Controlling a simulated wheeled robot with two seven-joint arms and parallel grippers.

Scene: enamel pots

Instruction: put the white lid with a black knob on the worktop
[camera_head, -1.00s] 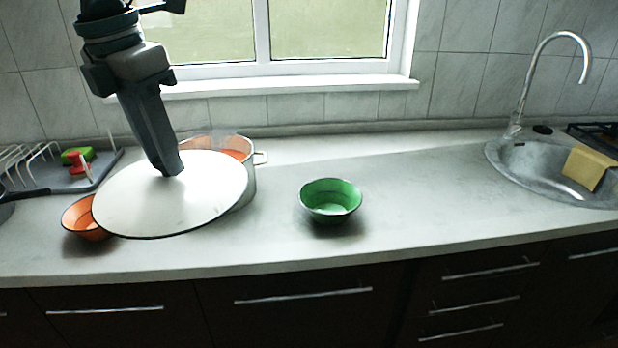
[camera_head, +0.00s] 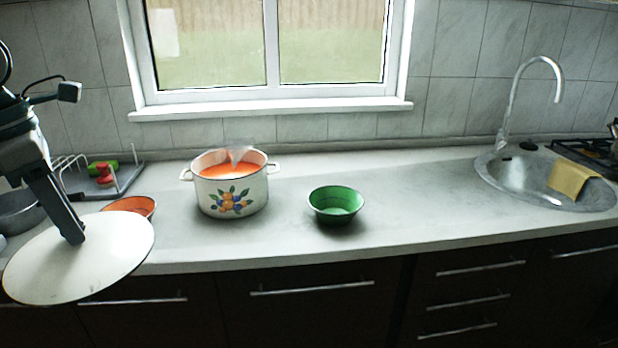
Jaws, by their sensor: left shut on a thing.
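The white lid (camera_head: 95,265) is a wide flat disc at the lower left of the head view. My left gripper (camera_head: 74,236) points down onto its centre and is shut on its knob, which the fingers hide. The lid overlaps the worktop's front edge in the picture, and part of it shows in front of the dark cupboards. The worktop (camera_head: 420,215) is pale grey. A white enamel pot (camera_head: 232,200) with a fruit pattern stands uncovered on it, with orange-red contents and faint steam. My right gripper is not in view.
An orange bowl (camera_head: 140,205) sits just behind the lid. A green bowl (camera_head: 336,204) stands right of the pot. A dish rack (camera_head: 125,178) is at the left, and a sink (camera_head: 520,175) with a yellow cloth (camera_head: 574,178) at the right. The worktop between green bowl and sink is clear.

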